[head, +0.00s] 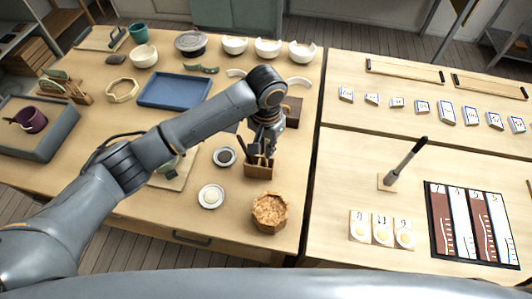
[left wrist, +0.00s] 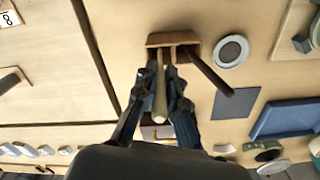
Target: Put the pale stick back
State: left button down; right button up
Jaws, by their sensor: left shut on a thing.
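My left gripper (head: 262,152) is over the small wooden holder (head: 259,172), near the right edge of the left table. In the left wrist view my left gripper (left wrist: 160,84) is shut on the pale stick (left wrist: 160,102), which lies between the fingers. The stick's far end reaches the wooden holder (left wrist: 163,39); I cannot tell whether it sits in a slot. A dark brown stick (left wrist: 212,77) stands tilted in the holder, beside the right finger. In the head view the gripper partly hides the sticks. My right gripper is in neither view.
A cork-like tub (head: 269,213) stands in front of the holder. A white dish (head: 211,196) and a dark-centred dish (head: 224,157) are to its left. A blue tray (head: 175,90) lies behind my arm. A dark-handled tool (head: 407,159) stands on the right table.

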pick_arm(q)
notch_tip(320, 180, down, 3)
jog(key=shift+w+r, duration=0.1)
jog(key=shift+w, duration=0.05)
jog(key=shift+f+p, duration=0.3)
jog(key=shift+f, duration=0.25)
jog(key=c, duration=1.4)
grip_release()
jog(key=shift+f, duration=0.1)
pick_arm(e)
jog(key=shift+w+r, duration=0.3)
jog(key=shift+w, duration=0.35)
pick_arm(q)
notch_tip(320, 180, up, 12)
jog(key=shift+r+b, duration=0.15)
jog(key=shift+b, duration=1.05)
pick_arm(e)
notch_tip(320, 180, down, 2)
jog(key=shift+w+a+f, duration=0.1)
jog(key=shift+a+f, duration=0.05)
